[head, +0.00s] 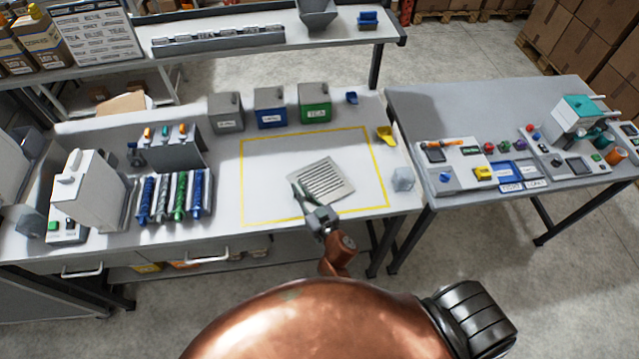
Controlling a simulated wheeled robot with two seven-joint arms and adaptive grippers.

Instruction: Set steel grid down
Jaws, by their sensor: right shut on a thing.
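The steel grid (328,180) is a light grey slotted plate inside the yellow outlined area (262,178) of the white table. It looks slightly turned, and I cannot tell whether it rests on the table or hangs just above it. My right gripper (308,198) is at the grid's near left edge and is shut on it. The gripper's fingers partly cover that corner. My left gripper is not in view.
Grey, blue and green bins (315,105) stand behind the outlined area. A yellow scoop (386,134) and a translucent block (403,179) are to its right. A second table (455,100) with devices is at right.

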